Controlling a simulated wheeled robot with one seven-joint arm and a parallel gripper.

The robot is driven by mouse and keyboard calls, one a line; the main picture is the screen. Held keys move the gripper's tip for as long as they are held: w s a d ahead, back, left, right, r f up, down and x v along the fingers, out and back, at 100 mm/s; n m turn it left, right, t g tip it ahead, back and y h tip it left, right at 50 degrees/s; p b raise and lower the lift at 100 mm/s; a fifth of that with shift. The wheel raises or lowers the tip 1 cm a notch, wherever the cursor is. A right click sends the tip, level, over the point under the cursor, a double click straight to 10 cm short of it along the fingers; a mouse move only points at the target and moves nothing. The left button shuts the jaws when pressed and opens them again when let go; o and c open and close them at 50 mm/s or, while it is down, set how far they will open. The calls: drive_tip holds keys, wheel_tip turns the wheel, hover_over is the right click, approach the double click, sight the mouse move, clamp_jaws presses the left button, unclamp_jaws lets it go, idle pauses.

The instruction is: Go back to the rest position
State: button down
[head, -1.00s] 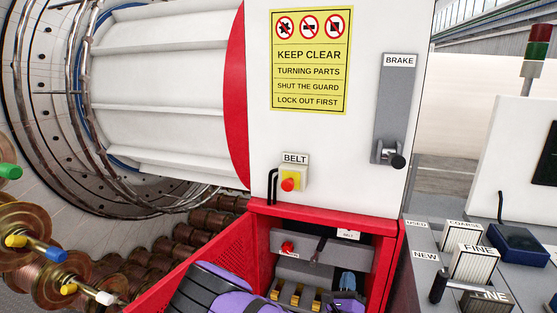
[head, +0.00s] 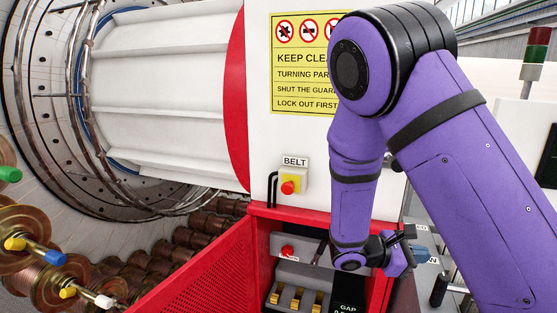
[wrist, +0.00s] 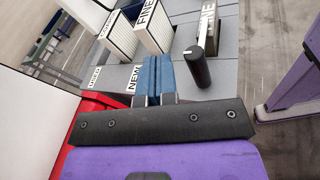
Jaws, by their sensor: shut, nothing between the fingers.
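My gripper (head: 398,260) shows at the lower right of the head view, beside the right edge of the red open-fronted cabinet (head: 208,278). Its blue fingers point right, toward the grey bench. In the wrist view the fingers of my gripper (wrist: 158,62) are together with nothing between them. They are over the grey bench (wrist: 225,85), near the NEW label (wrist: 134,84) and left of a black handle (wrist: 196,66). My purple arm is bent high across the right half of the head view and hides the brake lever and part of the yellow sign.
A white panel bears the yellow warning sign (head: 300,85) and a red BELT button (head: 288,187). Inside the cabinet are a red knob (head: 287,252) and several brass pieces. Spools (head: 40,280) and a large drum (head: 165,95) stand left. FINE-labelled boxes (wrist: 150,27) stand on the bench.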

drive_tip(key=s+a+r+m+t+y, duration=0.2)
drive_tip(key=s+r+m+t+y, duration=0.2)
drive_tip(key=s+r+m+y, duration=1.1)
drive_tip(key=s+r+y, duration=0.1)
drive_tip(key=s+r, duration=0.5)
drive_tip(key=r, duration=0.2)
drive_tip(key=shift+t, duration=0.4)
drive_tip(key=shift+s, duration=0.1)
idle(1.1)
